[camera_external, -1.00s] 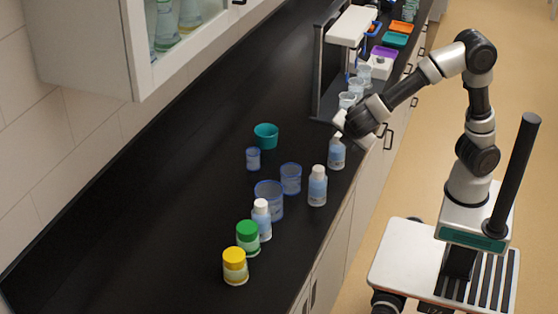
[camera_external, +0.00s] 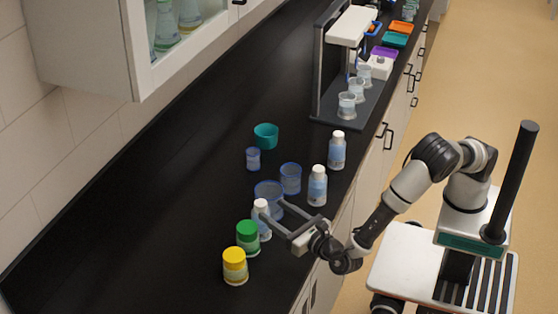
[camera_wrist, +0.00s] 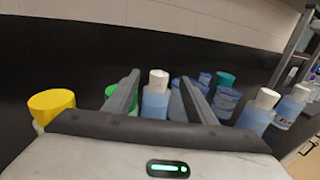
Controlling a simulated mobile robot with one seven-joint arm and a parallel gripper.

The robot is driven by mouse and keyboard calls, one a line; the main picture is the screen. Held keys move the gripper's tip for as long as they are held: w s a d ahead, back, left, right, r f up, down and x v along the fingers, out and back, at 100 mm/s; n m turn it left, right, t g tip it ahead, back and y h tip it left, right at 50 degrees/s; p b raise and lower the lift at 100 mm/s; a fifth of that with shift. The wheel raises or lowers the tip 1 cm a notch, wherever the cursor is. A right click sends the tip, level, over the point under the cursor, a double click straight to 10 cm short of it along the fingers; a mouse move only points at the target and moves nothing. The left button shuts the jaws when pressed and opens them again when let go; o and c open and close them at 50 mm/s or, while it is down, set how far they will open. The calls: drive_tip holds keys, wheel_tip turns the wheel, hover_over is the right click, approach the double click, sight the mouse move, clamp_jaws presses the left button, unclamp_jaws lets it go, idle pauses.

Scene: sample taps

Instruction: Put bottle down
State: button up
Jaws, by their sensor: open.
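Three white-capped bottles of pale blue liquid stand upright on the black counter. One bottle (camera_external: 337,152) is at the back near the tap stand, one (camera_external: 317,188) is in the middle, and one (camera_external: 264,226) is nearer the front beside the green-capped jar. My gripper (camera_external: 271,208) is open and level, its fingers reaching in at the front bottle. In the wrist view this bottle (camera_wrist: 155,103) shows between the two fingers, its lower part hidden by my gripper. I cannot tell whether a finger touches it.
A green-capped jar (camera_external: 248,240) and a yellow-capped jar (camera_external: 235,268) stand close to the left. Clear blue-rimmed beakers (camera_external: 290,180) and a teal cup (camera_external: 266,136) stand behind. The tap stand (camera_external: 322,75) is at the back. The counter's left side is clear.

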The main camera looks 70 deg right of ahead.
sight(264, 204)
drive_tip(key=x, duration=0.5)
drive_tip(key=shift+w+d, duration=0.2)
drive_tip(key=shift+w, duration=0.1)
drive_tip(key=x, duration=0.5)
drive_tip(key=shift+f, duration=0.3)
clamp_jaws()
